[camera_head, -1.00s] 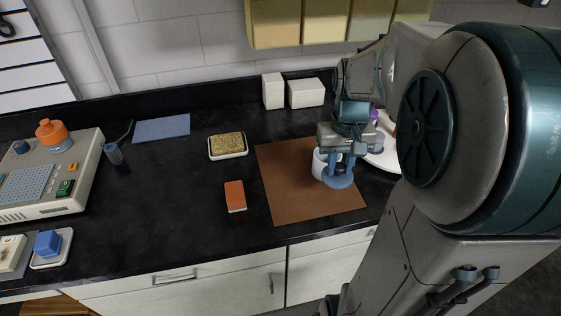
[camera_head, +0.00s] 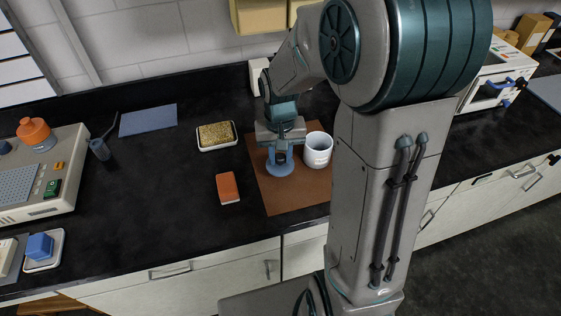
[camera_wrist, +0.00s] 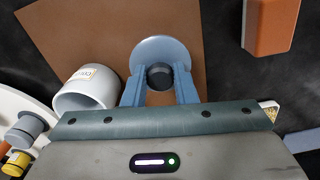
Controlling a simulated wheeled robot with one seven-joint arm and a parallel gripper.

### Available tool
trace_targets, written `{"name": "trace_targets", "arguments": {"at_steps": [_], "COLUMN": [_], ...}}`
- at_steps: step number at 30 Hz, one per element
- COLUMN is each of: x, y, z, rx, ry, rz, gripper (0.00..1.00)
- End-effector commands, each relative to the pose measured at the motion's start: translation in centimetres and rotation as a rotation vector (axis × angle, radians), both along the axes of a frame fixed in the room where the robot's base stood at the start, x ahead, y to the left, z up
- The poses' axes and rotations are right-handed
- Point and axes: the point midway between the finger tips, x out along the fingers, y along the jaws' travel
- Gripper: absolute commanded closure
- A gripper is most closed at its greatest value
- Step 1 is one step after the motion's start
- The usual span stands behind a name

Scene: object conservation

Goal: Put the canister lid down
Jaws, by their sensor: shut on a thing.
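The canister lid is a flat pale-blue disc (camera_head: 279,171) with a dark knob. My gripper (camera_head: 281,157) is shut on the knob and holds the lid level over the left part of the brown mat (camera_head: 301,196), low down. I cannot tell whether the lid touches the mat. In the wrist view the lid (camera_wrist: 160,48) shows beyond my fingers (camera_wrist: 160,82), which stand on both sides of the knob. The white canister (camera_head: 318,152) stands upright and open on the mat, to the right of my gripper. In the wrist view the canister (camera_wrist: 84,95) is at left, with a label.
An orange-brown block (camera_head: 228,187) lies on the black counter left of the mat. A white dish (camera_head: 217,148) with a yellowish, grainy filling is behind it. A blue pad (camera_head: 148,120) and a beige machine (camera_head: 45,170) are further left.

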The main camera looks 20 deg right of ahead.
Motion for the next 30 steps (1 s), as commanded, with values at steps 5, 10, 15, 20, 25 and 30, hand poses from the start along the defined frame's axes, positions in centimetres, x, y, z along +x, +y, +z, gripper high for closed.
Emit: {"name": "trace_targets", "arguments": {"at_steps": [5,10,15,20,25,30], "x": [-0.1,-0.1,-0.1,-0.1,-0.1,-0.1], "y": [0.0,0.0,0.0,0.0,0.0,0.0], "z": [-2.7,-3.4,-3.4,-3.9,-3.7,-3.7], "rx": [0.001,0.0,0.0,0.0,0.0,0.0], "ry": [0.006,0.001,0.001,0.001,0.001,0.001], "rz": [0.0,0.001,0.0,0.001,0.001,0.0], "gripper": [0.98,0.98,0.98,0.72,0.53,0.53]}}
